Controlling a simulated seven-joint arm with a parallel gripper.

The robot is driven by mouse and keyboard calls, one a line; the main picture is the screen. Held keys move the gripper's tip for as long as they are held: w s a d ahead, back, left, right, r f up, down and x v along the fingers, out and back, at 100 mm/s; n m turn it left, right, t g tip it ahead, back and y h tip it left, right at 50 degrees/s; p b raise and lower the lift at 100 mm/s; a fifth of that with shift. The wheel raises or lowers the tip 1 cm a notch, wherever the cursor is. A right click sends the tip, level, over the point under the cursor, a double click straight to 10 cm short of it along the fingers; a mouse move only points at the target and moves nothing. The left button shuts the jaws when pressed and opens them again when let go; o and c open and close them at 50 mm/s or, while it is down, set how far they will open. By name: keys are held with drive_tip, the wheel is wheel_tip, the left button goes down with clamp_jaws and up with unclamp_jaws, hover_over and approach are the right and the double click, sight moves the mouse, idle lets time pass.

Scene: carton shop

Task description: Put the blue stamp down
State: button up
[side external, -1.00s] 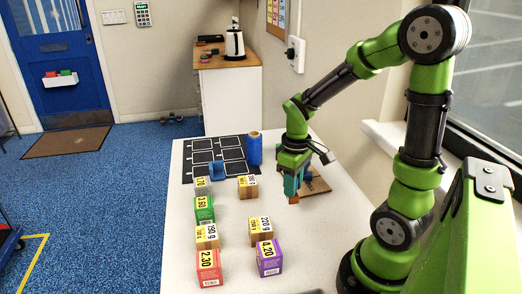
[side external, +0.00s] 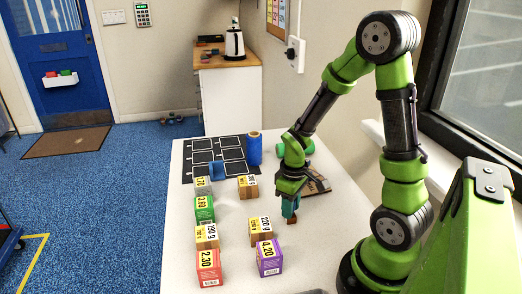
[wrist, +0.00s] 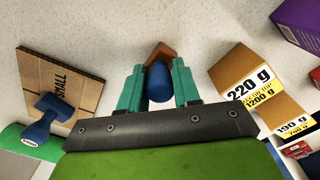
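The blue stamp shows in the wrist view as a rounded blue handle (wrist: 158,84) above a brown base (wrist: 161,53). My gripper (wrist: 158,90) has its two teal fingers on either side of the handle, shut on it. In the side view my gripper (side external: 290,207) points down over the white table (side external: 225,230), right of the boxes, and the stamp's brown base (side external: 292,220) shows just under the fingers. The stamp is close to the table top; I cannot tell whether it touches.
A brown cardboard piece marked SMALL (wrist: 62,78) lies beside my gripper, with another blue-handled item (wrist: 50,108) near its edge. A box marked 220 g (wrist: 262,90) and a purple box (side external: 269,259) stand nearby. A blue roll (side external: 254,148) stands by the black mat (side external: 205,146).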

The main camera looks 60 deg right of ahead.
drive_tip(key=o, duration=0.3)
wheel_tip(320, 180, up, 12)
drive_tip(key=s+a+r+m+t+y, duration=0.2)
drive_tip(key=a+r+m+t, duration=0.2)
drive_tip(key=a+r+t, duration=0.3)
drive_tip(key=shift+s+a+r, duration=0.3)
drive_tip(key=shift+a+r, duration=1.2)
drive_tip(key=shift+a, duration=1.25)
